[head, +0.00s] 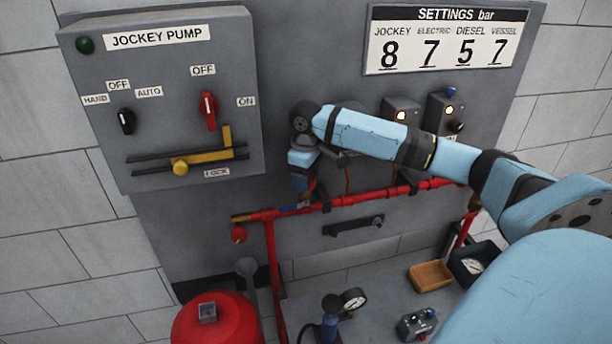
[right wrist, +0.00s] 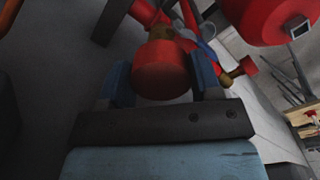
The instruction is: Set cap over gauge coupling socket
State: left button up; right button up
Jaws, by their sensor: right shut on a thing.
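My right gripper (right wrist: 160,82) is shut on a red round cap (right wrist: 161,70), one blue finger on each side of it. In the head view the right gripper (head: 304,200) reaches down to the red pipe, and the cap is mostly hidden there. A brass fitting (right wrist: 187,40) shows just behind the cap in the right wrist view, likely the coupling socket. I cannot tell whether the cap touches it or sits over it. My left gripper is not in view.
The red pipe (head: 352,199) runs along the panel, with a brass end (head: 240,218) and a red knob (head: 238,235) at left. Below stand a red vessel (head: 218,322), a pump with gauge (head: 353,299), a wooden tray (head: 430,276) and a dark gauge box (head: 472,264).

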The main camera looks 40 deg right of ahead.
jog(key=shift+f, duration=0.3)
jog(key=o, duration=1.1)
jog(key=shift+c, duration=0.2)
notch_tip(320, 180, up, 14)
jog(key=b, duration=0.2)
jog(key=shift+f, duration=0.1)
jog(key=shift+s, duration=0.1)
